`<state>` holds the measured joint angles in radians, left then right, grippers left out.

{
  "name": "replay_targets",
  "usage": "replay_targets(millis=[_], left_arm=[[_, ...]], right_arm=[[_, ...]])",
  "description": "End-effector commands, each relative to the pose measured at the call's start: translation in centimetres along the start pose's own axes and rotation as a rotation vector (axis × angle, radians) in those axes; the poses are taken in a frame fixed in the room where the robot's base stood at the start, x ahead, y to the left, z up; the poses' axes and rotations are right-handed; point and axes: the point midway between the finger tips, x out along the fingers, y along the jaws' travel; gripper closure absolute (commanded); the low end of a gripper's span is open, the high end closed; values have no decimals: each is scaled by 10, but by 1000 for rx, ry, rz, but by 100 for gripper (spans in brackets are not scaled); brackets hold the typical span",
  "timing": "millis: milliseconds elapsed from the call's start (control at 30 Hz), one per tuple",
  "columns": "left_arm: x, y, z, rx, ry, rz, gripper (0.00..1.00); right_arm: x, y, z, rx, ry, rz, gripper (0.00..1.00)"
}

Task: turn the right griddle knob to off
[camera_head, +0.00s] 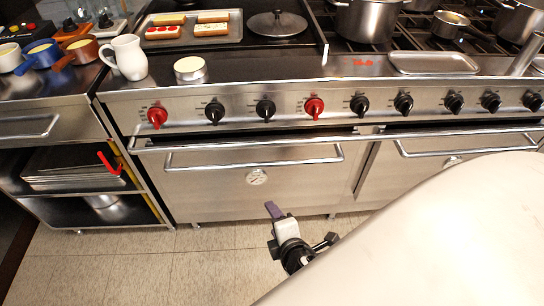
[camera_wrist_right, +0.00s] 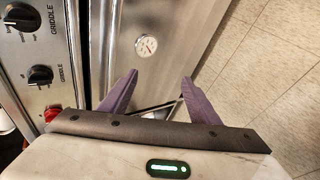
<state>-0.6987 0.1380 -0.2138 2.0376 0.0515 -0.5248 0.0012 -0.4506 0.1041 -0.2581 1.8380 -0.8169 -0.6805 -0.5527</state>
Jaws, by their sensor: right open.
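The right griddle knob (camera_head: 265,109) is black and sits on the steel front panel, left of the second red knob. It also shows in the right wrist view (camera_wrist_right: 20,15), cut by the top left corner; its exact setting is too small to tell. The left griddle knob (camera_head: 214,111), also black, shows below it in the wrist view (camera_wrist_right: 40,74). My right gripper (camera_wrist_right: 159,76) is open and empty, with purple fingers apart, in front of the oven door. In the head view it (camera_head: 273,210) is well below the knobs, touching none. My left gripper is not in view.
Red knobs (camera_head: 157,116) (camera_head: 314,106) flank the griddle knobs. A door handle bar (camera_head: 250,160) runs below the panel. A white cup (camera_head: 190,70), a pitcher (camera_head: 127,57) and a tray of bread (camera_head: 153,21) stand above. The floor in front is clear.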

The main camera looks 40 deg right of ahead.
Motion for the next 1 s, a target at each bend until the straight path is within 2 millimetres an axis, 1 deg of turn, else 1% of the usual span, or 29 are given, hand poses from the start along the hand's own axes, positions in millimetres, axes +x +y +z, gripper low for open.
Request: replay_targets(millis=[33, 200, 400, 600, 1000], left_arm=[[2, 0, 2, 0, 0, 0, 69], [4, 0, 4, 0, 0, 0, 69], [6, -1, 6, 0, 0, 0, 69], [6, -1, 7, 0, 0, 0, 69], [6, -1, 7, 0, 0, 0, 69]], right_arm=[[-2, -10, -2, 64, 20, -25, 44], [-12, -38, -14, 302, 86, -115, 44], [-23, -58, -24, 514, 131, -194, 44], [-27, -63, -29, 594, 147, -221, 44], [-27, -63, -29, 596, 147, -223, 44]])
